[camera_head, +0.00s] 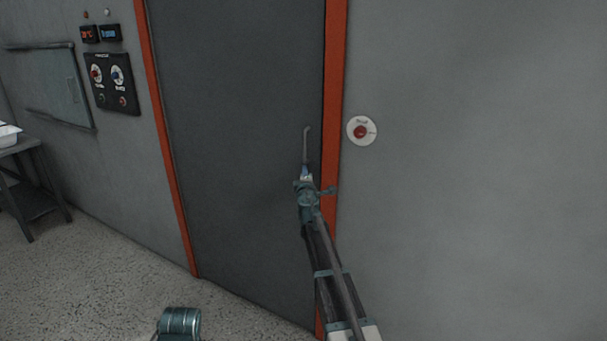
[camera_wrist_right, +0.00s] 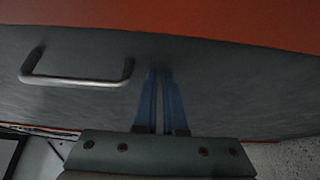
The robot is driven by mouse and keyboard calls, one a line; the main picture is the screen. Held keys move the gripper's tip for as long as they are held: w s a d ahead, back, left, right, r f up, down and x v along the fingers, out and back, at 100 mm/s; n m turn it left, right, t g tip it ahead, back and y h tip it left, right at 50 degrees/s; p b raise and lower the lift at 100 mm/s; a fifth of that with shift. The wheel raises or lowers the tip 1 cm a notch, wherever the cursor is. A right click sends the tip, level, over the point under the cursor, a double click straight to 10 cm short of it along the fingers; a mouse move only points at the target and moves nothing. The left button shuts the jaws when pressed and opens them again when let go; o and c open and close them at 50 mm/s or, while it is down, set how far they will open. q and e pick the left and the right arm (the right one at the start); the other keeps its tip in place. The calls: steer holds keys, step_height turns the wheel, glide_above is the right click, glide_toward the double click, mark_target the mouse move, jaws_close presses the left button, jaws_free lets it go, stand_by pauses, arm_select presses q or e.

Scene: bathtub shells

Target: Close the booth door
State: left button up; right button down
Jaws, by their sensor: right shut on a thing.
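The booth door (camera_head: 235,120) is a dark grey panel inside an orange frame (camera_head: 336,75). It sits flush or nearly flush, with a thin dark line along its right edge; I cannot tell if it is fully closed. The grey bar handle (camera_head: 306,145) is near that edge and also shows in the right wrist view (camera_wrist_right: 75,81). My right gripper (camera_head: 306,172) is at the handle's lower end. In the wrist view its blue fingers (camera_wrist_right: 160,100) are close together beside the handle, against or near the door; what is between them is unclear.
A round white plate with a red button (camera_head: 361,131) is on the wall right of the frame. A control panel (camera_head: 111,83) and a hatch (camera_head: 50,88) are on the left wall. A dark table (camera_head: 28,175) stands far left. The speckled floor (camera_head: 90,270) is clear.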

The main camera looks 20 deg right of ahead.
arm_select(q)
steer(key=shift+r, duration=0.1)
arm_select(e)
steer(key=shift+w+d+r+h, duration=0.1)
steer(key=shift+w+d+h, duration=0.15)
steer(key=shift+d, duration=0.25)
steer(key=shift+w+d+h, duration=0.15)
steer(key=shift+w+d, duration=0.15)
steer(key=shift+d, duration=0.2)
arm_select(q)
steer(key=shift+d+r, duration=0.1)
steer(key=shift+d, duration=0.3)
arm_select(e)
steer(key=v, duration=1.5)
steer(key=shift+a+y, duration=0.25)
steer(key=shift+y, duration=0.15)
steer(key=shift+w+r, duration=0.1)
